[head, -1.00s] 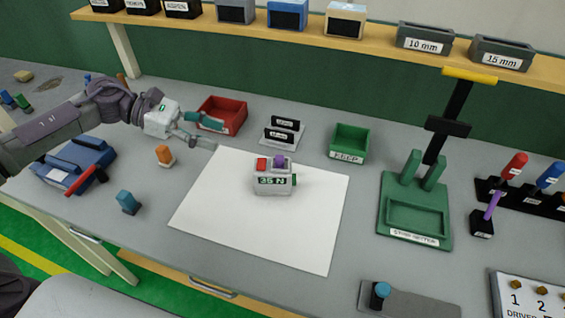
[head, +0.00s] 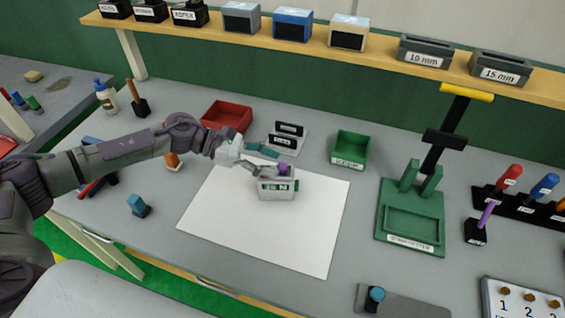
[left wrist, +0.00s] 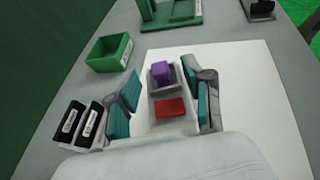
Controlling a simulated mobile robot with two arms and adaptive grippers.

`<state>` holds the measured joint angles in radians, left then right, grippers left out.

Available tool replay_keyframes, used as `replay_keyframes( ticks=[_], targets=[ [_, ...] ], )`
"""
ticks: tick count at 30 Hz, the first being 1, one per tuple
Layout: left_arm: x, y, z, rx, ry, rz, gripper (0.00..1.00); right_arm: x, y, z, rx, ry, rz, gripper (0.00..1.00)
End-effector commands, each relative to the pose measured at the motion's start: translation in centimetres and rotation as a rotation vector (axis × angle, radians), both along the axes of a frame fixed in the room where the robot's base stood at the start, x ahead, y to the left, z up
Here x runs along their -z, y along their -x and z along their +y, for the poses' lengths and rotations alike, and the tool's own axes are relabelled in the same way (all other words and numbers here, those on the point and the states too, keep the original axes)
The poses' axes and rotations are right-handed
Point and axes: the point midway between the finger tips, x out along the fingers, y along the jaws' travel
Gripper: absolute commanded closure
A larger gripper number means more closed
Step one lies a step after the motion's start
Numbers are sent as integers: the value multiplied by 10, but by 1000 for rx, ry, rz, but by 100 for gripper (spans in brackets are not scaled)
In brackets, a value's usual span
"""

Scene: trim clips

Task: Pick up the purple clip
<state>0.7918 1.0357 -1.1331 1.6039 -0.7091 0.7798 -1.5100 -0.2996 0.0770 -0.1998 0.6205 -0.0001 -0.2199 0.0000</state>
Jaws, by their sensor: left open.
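The purple clip (head: 283,168) sits upright on top of a grey block labelled 35 N (head: 277,191), which stands on a white sheet. In the left wrist view, the purple clip (left wrist: 162,75) is at the far end of the block, with a red piece (left wrist: 171,107) nearer. My left gripper (head: 267,161) is open and comes in from the left at the block's top. In the left wrist view, the open gripper (left wrist: 165,92) has teal pads on either side of the block, and nothing is gripped. The red piece is hidden in the head view. My right gripper is not in view.
A small stand with two black labelled plates (head: 288,137) is close behind the gripper. A red bin (head: 227,115) and a green bin (head: 351,147) stand farther back. The white sheet (head: 262,245) is clear in front of the block. A green fixture (head: 410,218) stands right.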

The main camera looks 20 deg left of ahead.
Motion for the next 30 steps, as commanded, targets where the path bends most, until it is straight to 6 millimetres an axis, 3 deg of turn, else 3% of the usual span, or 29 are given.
replay_keyframes(
  ticks=[3, 11, 19, 30],
  targets=[
    [2, -3, -11, 2, 1, -2, 49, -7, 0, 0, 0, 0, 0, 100],
    [6, -4, -14, 0, -1, -2, 49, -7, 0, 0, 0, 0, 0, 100],
    [5, -3, -13, -1, 0, -1, 92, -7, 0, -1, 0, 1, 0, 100],
    [4, -3, -13, 0, 0, -2, 96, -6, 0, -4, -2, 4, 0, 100]
  ],
)
